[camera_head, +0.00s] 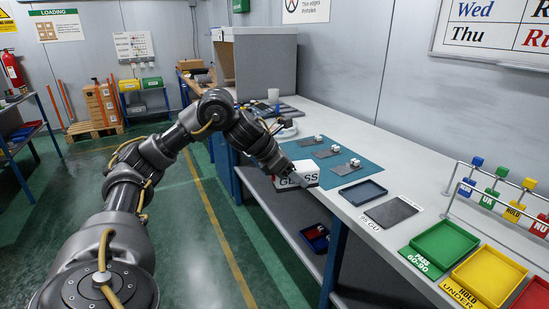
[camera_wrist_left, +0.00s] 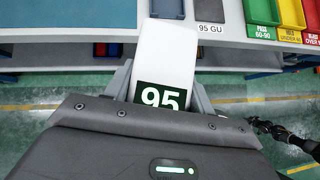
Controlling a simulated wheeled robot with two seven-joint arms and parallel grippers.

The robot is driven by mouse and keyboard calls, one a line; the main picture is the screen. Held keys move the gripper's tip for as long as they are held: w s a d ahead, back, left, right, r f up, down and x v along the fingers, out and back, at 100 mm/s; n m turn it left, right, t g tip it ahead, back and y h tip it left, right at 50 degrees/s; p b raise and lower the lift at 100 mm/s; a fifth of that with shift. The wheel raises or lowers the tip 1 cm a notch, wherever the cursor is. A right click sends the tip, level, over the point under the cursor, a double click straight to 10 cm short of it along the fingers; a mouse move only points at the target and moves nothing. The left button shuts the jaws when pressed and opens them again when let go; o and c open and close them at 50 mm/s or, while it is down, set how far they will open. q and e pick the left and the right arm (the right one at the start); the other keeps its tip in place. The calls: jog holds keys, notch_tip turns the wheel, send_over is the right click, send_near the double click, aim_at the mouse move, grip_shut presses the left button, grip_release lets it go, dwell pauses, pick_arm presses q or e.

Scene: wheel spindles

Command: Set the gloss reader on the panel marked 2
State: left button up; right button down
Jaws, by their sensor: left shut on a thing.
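The gloss reader (camera_head: 306,170) is a white box with GLOSS on its side. My left gripper (camera_head: 297,179) is shut on it at the bench's front edge, by the teal mat. In the left wrist view the reader (camera_wrist_left: 166,58) sits between the fingers, its display showing 95. Each has a small white block whose mark is too small to read. A dark arm, apparently my right, shows in the wrist view; its jaws are unclear.
A dark blue tray (camera_head: 362,192) and a grey tile (camera_head: 394,211) labelled 95 GU lie nearer on the bench. Green (camera_head: 443,245), yellow (camera_head: 488,278) and red trays follow, beside a rail with coloured tags. A grey cabinet (camera_head: 262,62) stands at the far end.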

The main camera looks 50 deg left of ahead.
pick_arm(q)
jog(key=s+d+f+m+g+h, duration=0.1)
jog(key=s+d+f, duration=0.2)
jog(key=d, duration=0.4)
jog(key=s+d+f+m+h, duration=0.1)
jog(key=s+d+f+m, duration=0.1)
jog(key=d+f, duration=0.4)
jog(key=s+d+f+m+g+h, duration=0.1)
jog(key=s+d+f, duration=0.3)
jog(key=d, duration=0.4)
jog(key=shift+s+f+m+g, duration=0.3)
jog(key=shift+m, duration=0.3)
pick_arm(e)
jog(key=shift+s+d, duration=0.1)
jog(key=shift+s, duration=0.65)
